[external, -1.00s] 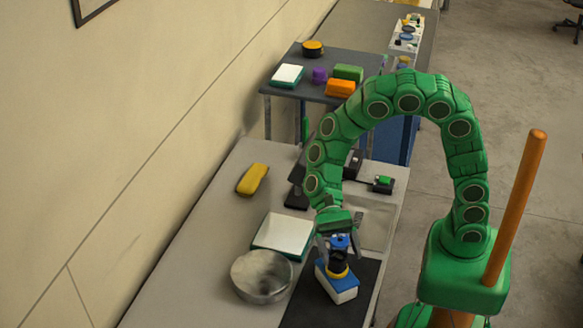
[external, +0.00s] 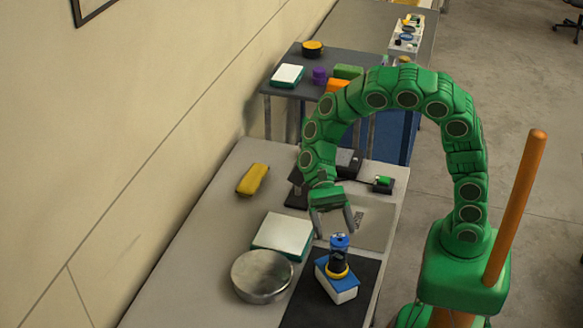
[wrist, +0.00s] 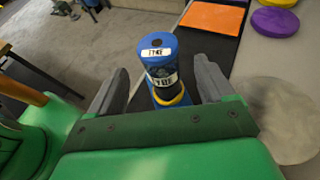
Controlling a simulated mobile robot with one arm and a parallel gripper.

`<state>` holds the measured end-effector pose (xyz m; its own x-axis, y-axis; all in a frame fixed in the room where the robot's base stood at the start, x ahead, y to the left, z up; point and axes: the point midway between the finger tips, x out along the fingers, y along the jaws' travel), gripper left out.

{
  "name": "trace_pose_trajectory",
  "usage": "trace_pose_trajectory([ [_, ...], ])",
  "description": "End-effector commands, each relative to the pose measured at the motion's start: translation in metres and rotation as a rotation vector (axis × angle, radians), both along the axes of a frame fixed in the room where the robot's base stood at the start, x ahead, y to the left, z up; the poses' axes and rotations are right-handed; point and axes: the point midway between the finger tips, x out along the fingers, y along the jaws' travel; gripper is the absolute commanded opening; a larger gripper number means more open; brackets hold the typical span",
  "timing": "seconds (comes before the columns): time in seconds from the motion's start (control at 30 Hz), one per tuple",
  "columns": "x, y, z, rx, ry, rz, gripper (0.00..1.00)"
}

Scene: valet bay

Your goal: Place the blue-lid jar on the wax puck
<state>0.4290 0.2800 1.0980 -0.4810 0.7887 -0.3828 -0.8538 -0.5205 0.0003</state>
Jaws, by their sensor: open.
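The blue-lid jar (external: 339,248) is dark-bodied and stands upright on a yellow round piece (external: 338,272), which looks like the wax puck. The yellow piece rests on a blue-topped white block (external: 337,287) on a black mat (external: 305,308). In the wrist view the jar's blue lid (wrist: 158,46) and labels show, with a yellow rim (wrist: 180,99) around its base. My gripper (external: 336,231) is open and empty, above and slightly behind the jar. Its two fingers appear on either side of the jar in the wrist view, apart from it.
A round metal container (external: 262,278) and a white-topped green block (external: 283,237) stand left of the jar. A yellow case (external: 253,179) lies farther back. Dark devices (external: 345,163) sit behind my gripper. A back table (external: 350,58) holds several coloured blocks.

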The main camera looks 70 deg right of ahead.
Motion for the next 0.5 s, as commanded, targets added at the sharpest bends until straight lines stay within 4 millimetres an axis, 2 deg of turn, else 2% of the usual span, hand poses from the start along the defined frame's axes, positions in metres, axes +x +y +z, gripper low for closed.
trace_pose_trajectory([
  [0.23,0.015,-0.023,0.011,0.002,-0.003,-0.001,0.82],
  [0.5,0.022,-0.036,0.017,-0.001,-0.001,0.000,0.82],
])
